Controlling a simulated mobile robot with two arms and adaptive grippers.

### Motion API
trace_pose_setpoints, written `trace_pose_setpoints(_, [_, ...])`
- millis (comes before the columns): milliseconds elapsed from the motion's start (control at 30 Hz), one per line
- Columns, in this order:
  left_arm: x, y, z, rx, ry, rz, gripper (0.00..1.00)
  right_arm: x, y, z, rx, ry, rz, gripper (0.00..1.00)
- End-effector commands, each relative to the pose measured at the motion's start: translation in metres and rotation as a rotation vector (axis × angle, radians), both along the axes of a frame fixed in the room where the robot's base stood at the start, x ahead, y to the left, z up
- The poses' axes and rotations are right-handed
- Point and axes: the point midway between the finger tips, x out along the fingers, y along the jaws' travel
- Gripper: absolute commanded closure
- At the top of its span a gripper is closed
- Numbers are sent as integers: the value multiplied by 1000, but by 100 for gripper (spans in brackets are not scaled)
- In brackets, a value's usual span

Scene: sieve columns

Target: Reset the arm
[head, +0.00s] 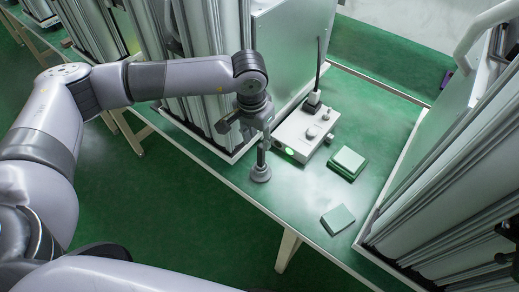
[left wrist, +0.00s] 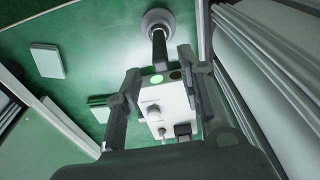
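My left gripper (head: 247,128) hangs over the green table, close to the left side of a pale control box. Its two fingers are apart in the left wrist view (left wrist: 159,62), with nothing pinched between them. A slim dark post with a round grey foot (head: 261,173) stands below the gripper near the table's front edge; it also shows in the left wrist view (left wrist: 157,23), beyond the fingertips. Dark parts at the right edge of the head view may be my right gripper (head: 508,244); its fingers cannot be made out.
The control box (head: 299,138) has knobs, a green light and a dark upright rod. Two pale square pieces, one stacked on green (head: 347,161) and one flat (head: 337,219), lie on the table (head: 300,195). Tall metal sieve columns (head: 205,125) stand left and right (head: 455,190).

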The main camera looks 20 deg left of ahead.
Motion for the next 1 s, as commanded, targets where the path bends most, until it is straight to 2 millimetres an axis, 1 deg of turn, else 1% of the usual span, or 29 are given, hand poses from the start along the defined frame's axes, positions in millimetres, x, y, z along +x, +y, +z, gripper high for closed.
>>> trace_pose_setpoints(33, [0,0,5,-1,-3,0,64,0,0,-4,0,0,0,60])
trace_pose_setpoints(100, [-1,1,11,0,-2,1,64,0,0,-5,0,0,0,60])
trace_pose_setpoints(200, [-2,1,16,0,0,0,64,0,1,-5,1,0,0,60])
trace_pose_setpoints(667, [-2,1,17,0,0,0,64,0,4,-5,4,0,-1,60])
trace_pose_setpoints(767, [-4,-4,16,-15,5,2,64,0,4,-5,4,0,-1,60])
trace_pose_setpoints(867, [-15,-28,11,-102,34,22,64,0,4,-5,4,0,-1,60])
trace_pose_setpoints(967, [-39,-79,9,-289,106,76,64,0,4,-5,4,0,0,60])
trace_pose_setpoints(1000, [-51,-104,11,-388,153,114,64,0,4,-5,4,0,0,60])
